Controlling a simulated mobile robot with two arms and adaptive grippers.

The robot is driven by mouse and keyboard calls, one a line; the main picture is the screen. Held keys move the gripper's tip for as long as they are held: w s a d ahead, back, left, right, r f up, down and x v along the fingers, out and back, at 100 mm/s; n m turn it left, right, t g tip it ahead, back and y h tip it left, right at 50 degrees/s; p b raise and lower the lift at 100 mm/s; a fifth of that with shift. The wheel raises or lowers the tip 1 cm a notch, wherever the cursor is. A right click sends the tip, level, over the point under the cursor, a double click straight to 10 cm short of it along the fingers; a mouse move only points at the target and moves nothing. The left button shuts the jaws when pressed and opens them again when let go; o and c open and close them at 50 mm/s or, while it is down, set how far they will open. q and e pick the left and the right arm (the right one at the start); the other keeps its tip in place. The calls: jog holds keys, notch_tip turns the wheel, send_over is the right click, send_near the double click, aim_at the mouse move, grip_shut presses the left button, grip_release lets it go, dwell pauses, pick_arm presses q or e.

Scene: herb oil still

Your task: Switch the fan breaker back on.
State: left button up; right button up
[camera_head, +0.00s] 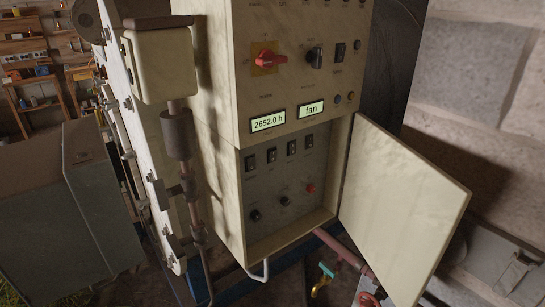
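A cream control cabinet (222,160) stands in the middle of the view, and its lower compartment is open. Inside is a grey panel with a row of several dark breaker switches: the leftmost (250,162), a second (272,155), a third (291,147) and the rightmost (309,141). Their labels are too small to read, so I cannot tell which is the fan breaker or how each is set. Above the compartment, a lit display (311,108) reads "fan". Neither of my grippers is in view.
The cabinet door (400,205) is swung open to the right. Above are a red rotary switch (269,60) on a yellow plate and a display (268,121) reading "2652.0 h". Pipework (177,140) stands left of the compartment. A small valve with a teal handle (326,270) is below.

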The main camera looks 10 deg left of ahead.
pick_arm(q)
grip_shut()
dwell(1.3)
